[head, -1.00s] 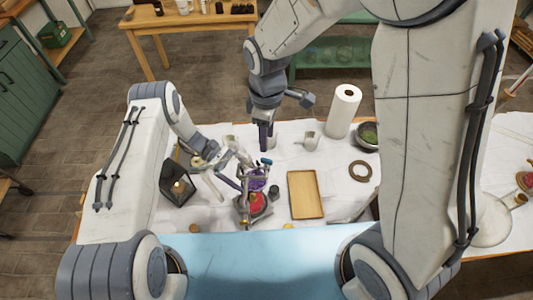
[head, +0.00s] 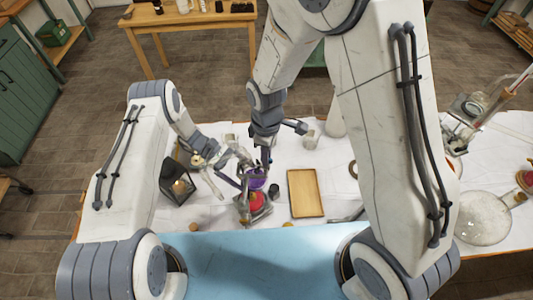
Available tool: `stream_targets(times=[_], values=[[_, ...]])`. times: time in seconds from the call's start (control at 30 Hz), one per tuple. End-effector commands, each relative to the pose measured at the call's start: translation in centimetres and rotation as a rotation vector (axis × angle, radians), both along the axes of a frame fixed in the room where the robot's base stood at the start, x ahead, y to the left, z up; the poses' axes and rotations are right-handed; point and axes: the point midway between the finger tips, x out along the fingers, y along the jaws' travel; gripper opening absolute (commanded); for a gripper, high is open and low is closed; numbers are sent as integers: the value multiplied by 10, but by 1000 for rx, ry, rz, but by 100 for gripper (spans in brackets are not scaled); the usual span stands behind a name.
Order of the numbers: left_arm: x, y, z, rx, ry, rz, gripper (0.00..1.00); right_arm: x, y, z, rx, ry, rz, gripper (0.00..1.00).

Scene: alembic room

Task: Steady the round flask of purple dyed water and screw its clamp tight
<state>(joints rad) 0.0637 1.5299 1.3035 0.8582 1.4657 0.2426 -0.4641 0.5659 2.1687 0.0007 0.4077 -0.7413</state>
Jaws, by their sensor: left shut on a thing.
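The round flask of purple dyed water (head: 259,182) is at the centre of the white-covered table, above a red thing on a dark base. My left gripper (head: 242,178) reaches it from the left and is shut on it, apparently near its neck. My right gripper (head: 266,165) points down right over the flask, at the spot of the clamp. The clamp is hidden behind my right gripper and too small to make out. I cannot tell whether the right jaws are open or shut, or whether they touch the clamp.
A wooden tray (head: 305,192) lies right of the flask. A small dark jar (head: 274,191) is close to the flask. A large glass flask (head: 482,218) lies at far right.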

Motion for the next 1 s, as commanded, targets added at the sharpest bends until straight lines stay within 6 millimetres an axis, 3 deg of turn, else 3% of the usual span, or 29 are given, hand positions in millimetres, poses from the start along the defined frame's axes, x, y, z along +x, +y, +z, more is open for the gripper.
stream_targets(times=[0.47,1.0], values=[[0,0,3,-7,3,-2,54,1,0,1,0,-2,-64,0],[-1,-1,3,-7,3,-3,54,1,0,1,1,-3,-509,0]])
